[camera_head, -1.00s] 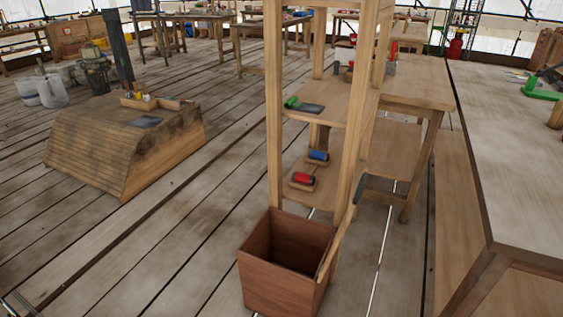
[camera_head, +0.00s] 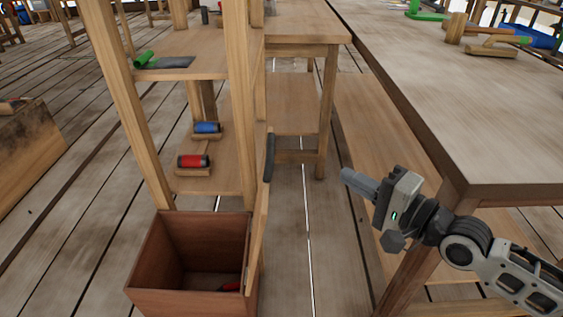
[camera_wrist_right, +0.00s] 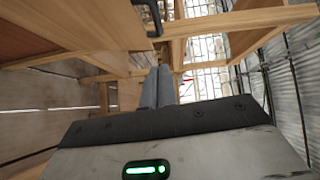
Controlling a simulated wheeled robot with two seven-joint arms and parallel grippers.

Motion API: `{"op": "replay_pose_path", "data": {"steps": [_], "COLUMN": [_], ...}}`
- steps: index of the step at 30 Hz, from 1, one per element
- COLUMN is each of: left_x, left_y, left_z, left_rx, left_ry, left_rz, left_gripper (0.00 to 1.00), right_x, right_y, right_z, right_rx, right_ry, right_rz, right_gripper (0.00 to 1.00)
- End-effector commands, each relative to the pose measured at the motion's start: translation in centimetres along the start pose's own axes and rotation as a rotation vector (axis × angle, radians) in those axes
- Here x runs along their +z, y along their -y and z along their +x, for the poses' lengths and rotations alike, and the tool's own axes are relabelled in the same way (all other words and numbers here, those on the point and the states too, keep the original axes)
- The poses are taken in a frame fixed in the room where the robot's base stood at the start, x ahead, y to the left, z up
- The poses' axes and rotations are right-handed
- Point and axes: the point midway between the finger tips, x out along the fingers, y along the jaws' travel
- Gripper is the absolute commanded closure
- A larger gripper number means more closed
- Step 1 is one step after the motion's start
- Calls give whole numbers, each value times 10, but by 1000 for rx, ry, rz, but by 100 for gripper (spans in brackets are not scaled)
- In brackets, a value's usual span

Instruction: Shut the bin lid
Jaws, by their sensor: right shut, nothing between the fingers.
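The brown wooden bin (camera_head: 180,300) stands on the floor at the lower left of centre in the head view, its top open. Its lid (camera_head: 257,235) stands up nearly edge-on at the bin's right side, with a dark handle (camera_head: 268,158) near its upper end. My right gripper (camera_head: 346,177) is shut and empty, to the right of the lid and apart from it. In the right wrist view its closed fingers (camera_wrist_right: 157,88) point ahead, and a dark handle (camera_wrist_right: 151,17) on a wooden panel shows at the top. My left gripper is not in view.
A wooden shelf unit (camera_head: 205,65) with a blue roller (camera_head: 207,128) and a red roller (camera_head: 193,161) stands behind the bin. A large workbench (camera_head: 455,110) fills the right, close to my right arm. A small red thing (camera_head: 230,287) lies inside the bin.

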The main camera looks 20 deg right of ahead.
Motion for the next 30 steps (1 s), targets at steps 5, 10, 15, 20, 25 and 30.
{"op": "replay_pose_path", "data": {"steps": [5,10,15,20,25,30], "left_x": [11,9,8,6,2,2], "left_y": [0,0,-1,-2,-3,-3], "left_z": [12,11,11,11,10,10], "left_rx": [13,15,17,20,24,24], "left_ry": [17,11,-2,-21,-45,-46], "left_rz": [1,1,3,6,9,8], "left_gripper": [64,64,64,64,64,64], "right_x": [-4,-4,-4,-3,2,18], "right_y": [-3,-1,0,0,0,1], "right_z": [5,20,48,78,108,123], "right_rx": [-19,-24,-24,-23,-20,-18], "right_ry": [5,2,3,5,7,6], "right_rz": [50,52,52,52,53,52], "right_gripper": [100,100,100,100,100,100]}}
